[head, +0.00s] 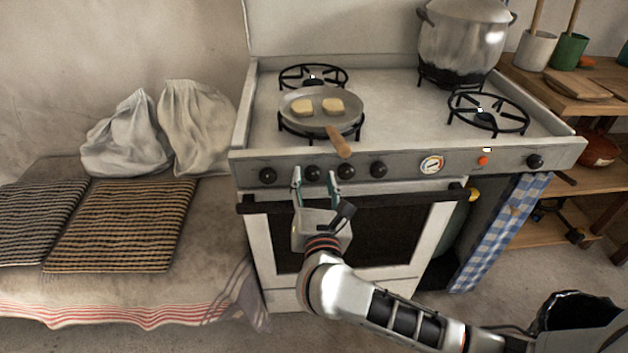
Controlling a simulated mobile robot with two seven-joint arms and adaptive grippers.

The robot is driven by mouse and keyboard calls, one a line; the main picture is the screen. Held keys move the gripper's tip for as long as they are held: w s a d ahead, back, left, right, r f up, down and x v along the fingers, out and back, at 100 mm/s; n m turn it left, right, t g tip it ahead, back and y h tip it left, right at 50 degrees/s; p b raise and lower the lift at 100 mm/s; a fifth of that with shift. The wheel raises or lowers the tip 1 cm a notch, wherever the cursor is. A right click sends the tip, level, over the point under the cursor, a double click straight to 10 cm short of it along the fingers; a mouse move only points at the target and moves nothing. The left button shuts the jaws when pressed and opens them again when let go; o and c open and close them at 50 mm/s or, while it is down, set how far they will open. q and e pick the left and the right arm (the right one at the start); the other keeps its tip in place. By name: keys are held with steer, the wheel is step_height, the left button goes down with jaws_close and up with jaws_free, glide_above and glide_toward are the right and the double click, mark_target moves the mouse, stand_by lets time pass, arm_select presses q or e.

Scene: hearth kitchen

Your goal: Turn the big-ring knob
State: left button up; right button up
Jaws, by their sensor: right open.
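A row of dark round knobs runs along the stove's front panel: a leftmost knob (267,176), a second knob (312,173), a third knob (346,171) and a fourth knob (379,169). Another knob (535,161) sits alone at the far right. I cannot tell from markings which is the big-ring knob. My right gripper (315,175) is open in front of the panel, its two fingers pointing up at either side of the second knob. Whether they touch it is unclear. My left gripper is out of view.
A pan (299,114) with two pale slices stands on the front left burner, its wooden handle (339,142) reaching over the panel above the knobs. A big pot (460,45) stands at the back right. The oven handle (400,194) runs just below.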

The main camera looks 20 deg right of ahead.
steer(key=c, duration=1.1)
